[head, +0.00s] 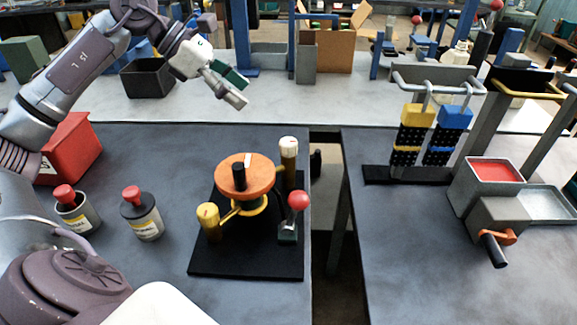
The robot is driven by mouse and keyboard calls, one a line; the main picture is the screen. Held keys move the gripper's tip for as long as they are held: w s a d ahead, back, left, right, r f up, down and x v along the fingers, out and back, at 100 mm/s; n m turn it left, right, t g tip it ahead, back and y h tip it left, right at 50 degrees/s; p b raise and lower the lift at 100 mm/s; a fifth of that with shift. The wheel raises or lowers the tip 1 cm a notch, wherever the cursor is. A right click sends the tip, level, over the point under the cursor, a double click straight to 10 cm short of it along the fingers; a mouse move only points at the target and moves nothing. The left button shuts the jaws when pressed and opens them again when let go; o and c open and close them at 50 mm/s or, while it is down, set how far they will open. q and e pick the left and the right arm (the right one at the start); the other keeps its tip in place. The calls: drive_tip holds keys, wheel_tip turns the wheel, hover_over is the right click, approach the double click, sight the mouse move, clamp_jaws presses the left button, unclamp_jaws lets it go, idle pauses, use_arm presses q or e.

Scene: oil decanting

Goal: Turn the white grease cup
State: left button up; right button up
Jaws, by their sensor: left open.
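The white grease cup (289,150) has a cream-white cap on a brass-coloured body. It stands upright at the back right of a black base plate (245,268) on the left table. An orange disc (244,175) with a black knob sits beside it, to its left. My left gripper (238,88) is open and empty, in the air behind and to the left of the white cup, well apart from it. My right gripper is not in view.
A yellow cup (208,222) and a red-ball lever (298,201) share the base plate. Two red-capped containers (142,215) (75,208) and a red bin (72,150) stand left. A gap separates the right table, which holds a rack (410,178) and a grey crank box (495,215).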

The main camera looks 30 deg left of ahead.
sight(288, 141)
use_arm(q)
drive_tip(key=x, duration=0.5)
drive_tip(key=f+p+x, duration=0.1)
drive_tip(key=x, duration=0.4)
drive_tip(key=a+x, duration=0.1)
drive_tip(key=x, duration=0.4)
drive_tip(key=shift+s+f+p, duration=0.25)
drive_tip(key=shift+s+p, duration=0.05)
drive_tip(key=shift+s, duration=0.1)
drive_tip(key=shift+w+d+f, duration=0.2)
drive_tip(key=shift+f, duration=0.2)
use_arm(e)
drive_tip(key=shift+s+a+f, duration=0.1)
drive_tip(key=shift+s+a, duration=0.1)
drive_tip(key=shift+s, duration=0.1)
use_arm(q)
drive_tip(key=c, duration=1.2)
drive_tip(key=shift+o, duration=0.2)
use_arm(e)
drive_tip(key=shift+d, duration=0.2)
